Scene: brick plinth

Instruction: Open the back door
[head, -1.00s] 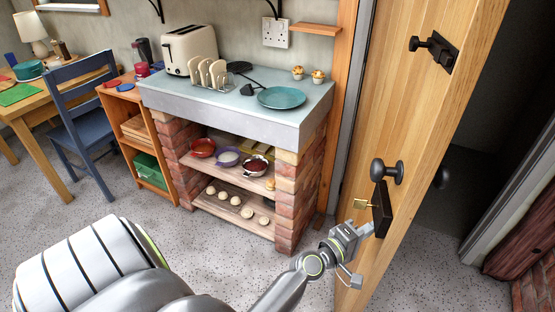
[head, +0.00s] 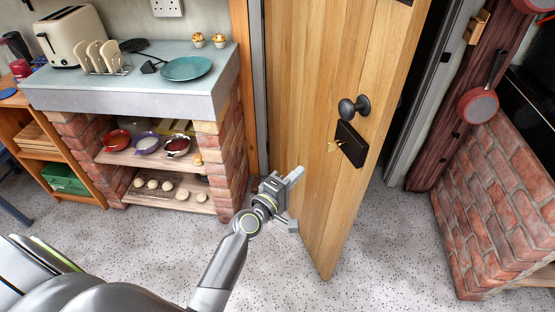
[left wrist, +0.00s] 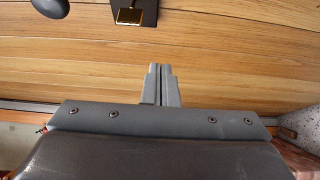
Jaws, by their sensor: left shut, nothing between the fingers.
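The back door (head: 312,110) is a pale wooden plank door that stands ajar, with a dark gap along its right edge in the head view. It has a round black knob (head: 354,107) and a black lock plate (head: 351,145) with a brass key (head: 334,146) in it. My left gripper (head: 295,174) is shut and empty, in front of the door's face, below and left of the key. In the left wrist view its closed fingertips (left wrist: 160,72) point at the planks, with the key (left wrist: 130,15) and knob (left wrist: 50,5) at the top edge. My right gripper is out of view.
Left of the door is a brick plinth counter (head: 120,95) with a toaster (head: 75,38), a teal plate (head: 186,68) and shelves of bowls. Right of the opening stand a dark red post (head: 455,130) with hanging pans (head: 478,105) and a brick wall (head: 490,200). Speckled floor is clear before the door.

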